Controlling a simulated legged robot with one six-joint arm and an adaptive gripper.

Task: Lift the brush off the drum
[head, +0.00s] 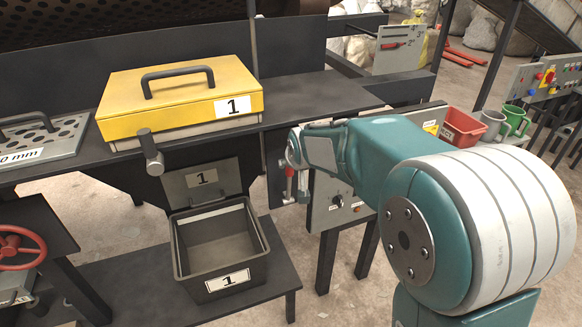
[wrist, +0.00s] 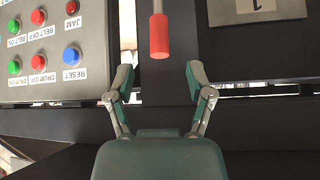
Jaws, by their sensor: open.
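The dark perforated drum (head: 100,22) crosses the top left of the head view. I cannot make out the brush in either view. A red-tipped lever (wrist: 159,36) on a grey rod hangs into the top of the wrist view; a red handle (head: 290,171) also shows below my wrist in the head view. My gripper (wrist: 160,84) is open and empty. Its fingers stand to either side of the lever's line, and the red end lies just beyond the fingertips, apart from them.
A button panel (wrist: 55,50) stands close to the fingers in the wrist view, which is upside down. A yellow lidded box (head: 180,105) marked 1 sits on the dark shelf. An open grey bin (head: 225,283) marked 1 is below. A red bin (head: 462,128) and mugs stand right.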

